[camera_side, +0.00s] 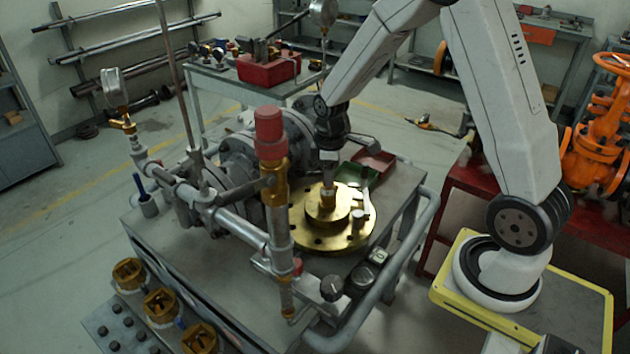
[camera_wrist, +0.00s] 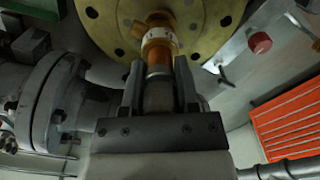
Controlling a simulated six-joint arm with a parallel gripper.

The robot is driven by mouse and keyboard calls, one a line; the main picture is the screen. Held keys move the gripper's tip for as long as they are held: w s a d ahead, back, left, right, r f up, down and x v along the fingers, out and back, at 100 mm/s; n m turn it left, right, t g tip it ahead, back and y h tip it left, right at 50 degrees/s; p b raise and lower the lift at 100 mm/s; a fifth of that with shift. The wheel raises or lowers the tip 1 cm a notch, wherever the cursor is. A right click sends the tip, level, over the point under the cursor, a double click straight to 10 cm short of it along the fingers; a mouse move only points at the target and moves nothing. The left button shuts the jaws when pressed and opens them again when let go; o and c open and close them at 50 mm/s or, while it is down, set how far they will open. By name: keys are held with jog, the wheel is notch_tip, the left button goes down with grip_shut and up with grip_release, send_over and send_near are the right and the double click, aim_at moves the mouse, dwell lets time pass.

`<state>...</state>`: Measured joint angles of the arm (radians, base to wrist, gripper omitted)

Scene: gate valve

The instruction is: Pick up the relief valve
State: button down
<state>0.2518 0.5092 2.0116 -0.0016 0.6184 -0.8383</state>
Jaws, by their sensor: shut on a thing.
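My gripper points down over the round brass flange (camera_side: 345,238) on the cart in the side view, with its fingertips (camera_side: 329,165) low above the flange's centre. In the wrist view my gripper (camera_wrist: 159,70) is shut on a slim brass cylinder with a pale marked band, which I take to be the relief valve (camera_wrist: 158,45). The fingers lie on both sides of its grey lower part. The brass flange (camera_wrist: 205,30) lies beyond it. In the side view the valve's brass lower end (camera_side: 328,193) shows at the flange's hub; whether it touches the hub is unclear.
A tall red-capped brass fitting (camera_side: 270,135) stands on piping just left of my gripper. A grey flanged valve body (camera_side: 235,160) sits behind it. Green and red trays (camera_side: 374,163) lie behind the flange. Control knobs (camera_side: 332,287) line the cart's front edge.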

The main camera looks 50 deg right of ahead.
jog(key=shift+r, duration=1.55)
jog(key=s+a+r, duration=0.2)
jog(key=s+r, duration=0.7)
jog(key=s, duration=0.4)
jog(key=shift+s+a+r, duration=0.35)
jog(key=shift+a, duration=0.05)
jog(key=shift+r, duration=2.25)
